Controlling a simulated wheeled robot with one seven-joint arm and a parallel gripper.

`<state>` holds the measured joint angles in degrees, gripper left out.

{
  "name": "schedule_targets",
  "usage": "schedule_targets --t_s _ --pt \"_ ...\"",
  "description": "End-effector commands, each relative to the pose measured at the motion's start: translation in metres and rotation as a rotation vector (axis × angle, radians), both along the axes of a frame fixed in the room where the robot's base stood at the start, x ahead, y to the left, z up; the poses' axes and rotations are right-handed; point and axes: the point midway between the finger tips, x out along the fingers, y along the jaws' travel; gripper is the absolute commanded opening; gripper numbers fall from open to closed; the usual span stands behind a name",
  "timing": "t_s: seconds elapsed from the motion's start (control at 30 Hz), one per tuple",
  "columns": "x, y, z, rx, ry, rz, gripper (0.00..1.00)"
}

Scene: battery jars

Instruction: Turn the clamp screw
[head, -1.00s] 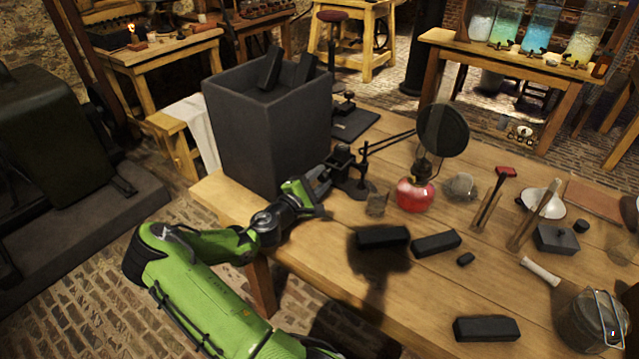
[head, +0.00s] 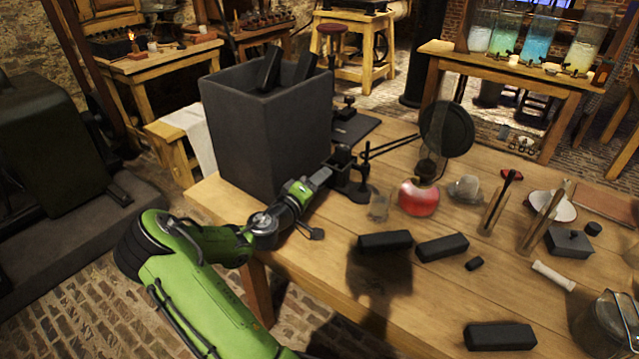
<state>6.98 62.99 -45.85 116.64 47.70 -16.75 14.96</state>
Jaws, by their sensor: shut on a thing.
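A small dark clamp (head: 343,158) stands on the wooden table beside the large dark grey box, with a black base and thin arms reaching right toward a round dark disc (head: 447,128). My gripper (head: 325,177) is at the clamp's left side, its fingertips touching it or very close. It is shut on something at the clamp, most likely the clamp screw. The screw itself is too small and too covered by the fingers to make out. My green arm reaches in from the lower left.
The tall grey box (head: 262,135) stands close behind my gripper. A red-based lamp (head: 418,198) and a small glass (head: 379,206) stand to the right. Dark blocks (head: 385,240) lie in front. The table's left front edge runs under my arm.

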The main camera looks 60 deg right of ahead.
Motion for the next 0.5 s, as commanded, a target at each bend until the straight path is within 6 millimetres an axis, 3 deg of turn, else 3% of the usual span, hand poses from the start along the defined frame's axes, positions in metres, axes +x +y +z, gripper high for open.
schedule_targets --t_s 0.5 --pt "0.0004 0.0001 -0.001 -0.03 -0.209 0.0 0.06"
